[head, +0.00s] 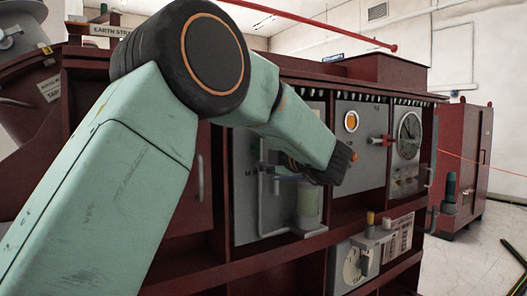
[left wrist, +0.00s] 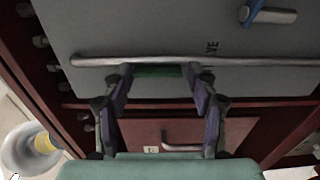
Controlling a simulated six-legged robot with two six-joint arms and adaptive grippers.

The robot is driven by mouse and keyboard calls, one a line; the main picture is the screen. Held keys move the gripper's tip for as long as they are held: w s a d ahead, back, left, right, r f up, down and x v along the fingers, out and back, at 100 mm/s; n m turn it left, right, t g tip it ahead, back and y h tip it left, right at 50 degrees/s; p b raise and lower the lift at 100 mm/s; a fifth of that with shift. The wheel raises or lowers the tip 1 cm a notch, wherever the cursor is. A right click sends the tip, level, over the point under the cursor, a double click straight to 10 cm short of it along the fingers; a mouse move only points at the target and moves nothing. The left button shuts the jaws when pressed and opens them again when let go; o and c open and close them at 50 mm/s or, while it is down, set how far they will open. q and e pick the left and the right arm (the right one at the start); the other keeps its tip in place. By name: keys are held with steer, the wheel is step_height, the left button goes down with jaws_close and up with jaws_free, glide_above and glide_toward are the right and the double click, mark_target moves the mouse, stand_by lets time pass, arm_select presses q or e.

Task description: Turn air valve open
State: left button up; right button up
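In the left wrist view, a blue lever with a pale rod (left wrist: 268,14) sits at the top right on a grey panel (left wrist: 150,25). The letters "VE" are printed below it. I take this as the air valve. My left gripper (left wrist: 159,74) is open, its two fingers apart, with the tips close to a grey horizontal pipe (left wrist: 235,62). Whether they touch it I cannot tell. The lever is beyond the right finger, outside the gap. In the head view my left gripper (head: 338,166) is dark and small before the panels, and my arm hides much. My right gripper is not in view.
The dark red cabinet (head: 290,262) holds grey panels with a round gauge (head: 409,135), an orange indicator (head: 351,121) and a clear cylinder (head: 309,206). A separate red cabinet (head: 462,150) stands at right; floor there is partly clear.

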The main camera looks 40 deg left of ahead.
arm_select(q)
steer(key=o, duration=0.3)
steer(key=shift+s+d+r, duration=0.1)
steer(key=shift+d, duration=0.05)
steer(key=v, duration=1.1)
steer(key=shift+d, duration=0.4)
steer(key=shift+a, duration=0.1)
steer(key=x, duration=1.2)
steer(key=shift+s+d+r, duration=0.1)
steer(key=shift+d, duration=0.15)
